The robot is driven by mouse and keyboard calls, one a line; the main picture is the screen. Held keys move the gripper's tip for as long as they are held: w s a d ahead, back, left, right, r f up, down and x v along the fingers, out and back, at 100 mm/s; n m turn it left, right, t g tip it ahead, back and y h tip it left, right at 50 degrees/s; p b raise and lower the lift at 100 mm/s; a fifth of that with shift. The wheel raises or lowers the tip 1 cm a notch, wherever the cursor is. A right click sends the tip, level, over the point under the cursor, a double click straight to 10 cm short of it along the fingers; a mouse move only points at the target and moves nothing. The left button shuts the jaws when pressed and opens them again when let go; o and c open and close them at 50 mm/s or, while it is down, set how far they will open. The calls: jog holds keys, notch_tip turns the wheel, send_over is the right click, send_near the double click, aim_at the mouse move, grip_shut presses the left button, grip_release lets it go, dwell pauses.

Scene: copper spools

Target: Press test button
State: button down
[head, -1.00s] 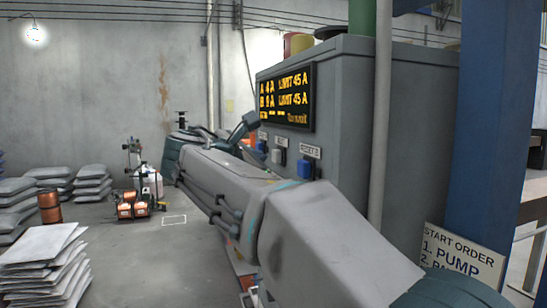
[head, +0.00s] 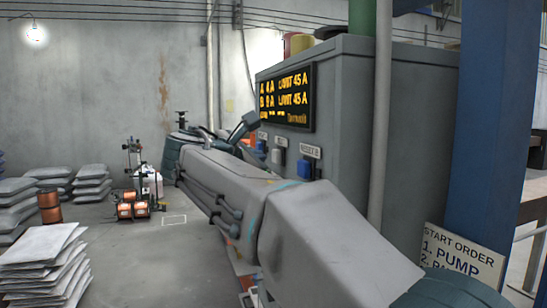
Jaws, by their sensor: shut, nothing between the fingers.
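A grey cabinet (head: 405,110) stands right of centre with a lit display (head: 286,96) on its front. The display shows amber rows for A and B, each with a 45 A limit. Below it is a row of small labelled controls. A blue one (head: 304,168) is nearest, a pale one (head: 276,156) is further left, and another blue one (head: 261,146) is beyond. My arm's far end reaches towards the cabinet front left of these controls. My gripper's fingers cannot be made out.
A START ORDER sign (head: 461,255) stands at the lower right, near a blue post (head: 490,130). Copper spools (head: 133,210) sit on the floor behind. Floor between is clear.

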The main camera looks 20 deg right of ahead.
jog(key=shift+d, duration=0.1)
jog(key=shift+d, duration=0.35)
jog(key=shift+d, duration=0.45)
dwell(0.8)
jog(key=shift+a, duration=0.85)
jog(key=a+p, duration=0.1)
jog(key=a, duration=0.4)
dwell(0.4)
dwell(0.6)
